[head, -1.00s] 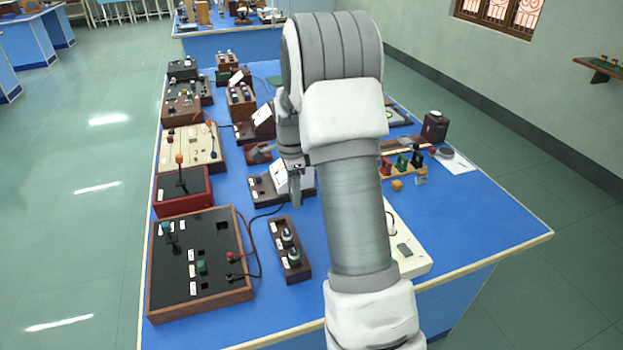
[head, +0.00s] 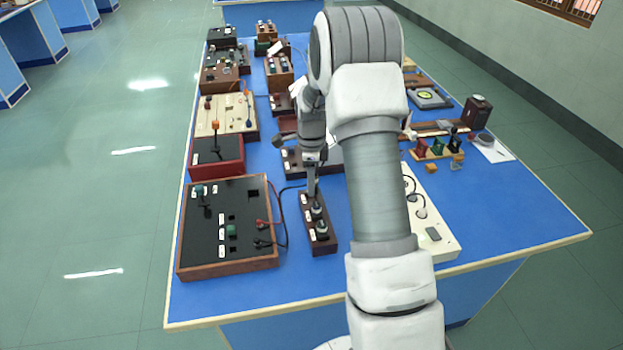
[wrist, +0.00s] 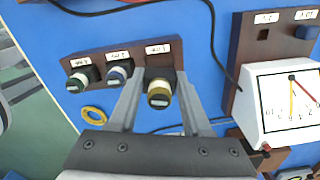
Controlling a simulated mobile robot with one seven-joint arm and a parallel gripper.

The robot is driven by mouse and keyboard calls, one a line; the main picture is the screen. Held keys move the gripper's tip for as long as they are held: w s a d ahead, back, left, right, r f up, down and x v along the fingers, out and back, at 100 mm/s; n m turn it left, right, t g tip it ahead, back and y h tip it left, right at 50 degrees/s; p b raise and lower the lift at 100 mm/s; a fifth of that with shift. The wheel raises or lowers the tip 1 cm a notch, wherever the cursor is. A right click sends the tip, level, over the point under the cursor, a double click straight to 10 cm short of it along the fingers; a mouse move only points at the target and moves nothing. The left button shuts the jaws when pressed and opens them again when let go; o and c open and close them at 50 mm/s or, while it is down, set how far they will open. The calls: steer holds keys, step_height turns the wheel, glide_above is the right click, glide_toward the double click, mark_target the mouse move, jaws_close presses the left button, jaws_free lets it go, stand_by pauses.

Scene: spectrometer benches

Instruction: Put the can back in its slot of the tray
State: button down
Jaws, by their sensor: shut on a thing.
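The tray (head: 330,246) is a narrow dark wooden block at the front middle of the bench; it also shows in the wrist view (wrist: 100,53) with white labels along one edge. Two cans, a green-ended one (wrist: 84,79) and a blue-ended one (wrist: 119,72), stand in its left and middle places there. My gripper (wrist: 159,95) is shut on a third can (wrist: 159,90) with a pale body and olive-gold end. This can is at the tray's right-hand place; I cannot tell how deep it sits. In the head view my gripper (head: 311,192) is at the tray's far end.
A large black-topped box (head: 228,228) with red and black leads stands left of the tray. A cream panel (head: 428,215) lies to the right, partly behind my arm. A white-faced meter (wrist: 285,95) is right of my gripper in the wrist view. A yellow ring (wrist: 94,115) lies nearby.

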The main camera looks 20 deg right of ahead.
steer(key=shift+f+b, duration=1.1)
steer(key=shift+f, duration=0.8)
steer(key=shift+s+f, duration=0.2)
steer(key=shift+f, duration=0.25)
steer(key=shift+c, duration=1.3)
jaws_free()
steer(key=shift+f+b, duration=0.1)
steer(key=shift+b, duration=0.2)
step_height(320, 180, up, 19)
steer(key=p, duration=0.1)
steer(key=shift+w+f+p, duration=0.15)
steer(key=shift+w+p, duration=0.15)
steer(key=shift+p, duration=0.05)
